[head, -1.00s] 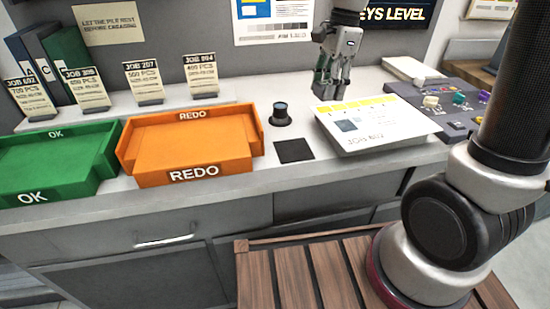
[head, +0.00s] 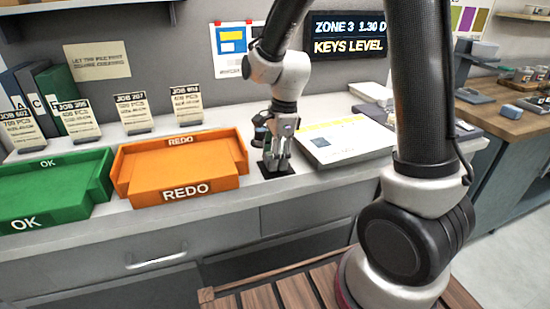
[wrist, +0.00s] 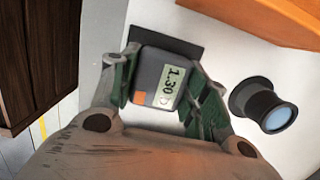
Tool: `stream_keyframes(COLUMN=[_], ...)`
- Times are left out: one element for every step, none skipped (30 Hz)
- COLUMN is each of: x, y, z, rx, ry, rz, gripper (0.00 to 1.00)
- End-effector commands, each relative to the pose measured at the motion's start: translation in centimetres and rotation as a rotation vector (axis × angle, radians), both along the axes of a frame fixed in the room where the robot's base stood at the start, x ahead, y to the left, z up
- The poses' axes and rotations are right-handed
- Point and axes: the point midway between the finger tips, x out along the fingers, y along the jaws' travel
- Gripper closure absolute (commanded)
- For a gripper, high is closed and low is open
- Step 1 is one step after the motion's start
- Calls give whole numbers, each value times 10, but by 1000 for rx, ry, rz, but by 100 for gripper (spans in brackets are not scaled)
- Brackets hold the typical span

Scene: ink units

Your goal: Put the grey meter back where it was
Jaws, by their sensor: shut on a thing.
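The grey meter (wrist: 160,78), with an orange patch and a display reading 1.30, sits between the two fingers of my gripper (wrist: 165,95) in the wrist view. The fingers are shut on its sides. A dark square pad (wrist: 183,37) lies on the counter beyond the meter, partly covered by it. In the head view my gripper (head: 277,168) points down over the dark pad (head: 290,172), and the fingers hide most of the meter. I cannot tell whether the meter touches the pad or hangs just above it.
A black loupe (wrist: 265,104) stands close on the right in the wrist view. The orange REDO tray (head: 180,165) is left of my gripper, the green OK tray (head: 50,185) further left. A white printed stack (head: 345,143) is on the right. The counter's front edge is near.

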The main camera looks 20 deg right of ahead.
Motion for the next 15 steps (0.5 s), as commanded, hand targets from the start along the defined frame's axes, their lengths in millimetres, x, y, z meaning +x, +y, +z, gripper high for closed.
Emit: stream_keyframes(x=[0, 0, 0, 0, 0, 0, 0, 0, 0, 0, 0, 0, 0, 0, 0], y=[0, 0, 0, 0, 0, 0, 0, 0, 0, 0, 0, 0, 0, 0, 0], z=[-4, -4, -5, -5, -4, -4, -4, -4, -5, -5, -6, -7, -7, -7, -7], rx=[-1, 0, 0, 0, 0, 0, 0, 0, 0, 0, 0, 0, 0, 0, 0], ry=[1, 0, -1, -1, -1, -1, -1, -1, -1, -1, -1, 0, -1, -1, -1], rz=[0, 1, 1, 1, 1, 1, 1, 1, 1, 1, 1, 1, 2, 2, 2], gripper=[84, 84, 84, 84, 84, 84, 84, 84, 84, 84, 84, 84, 49, 43, 36])
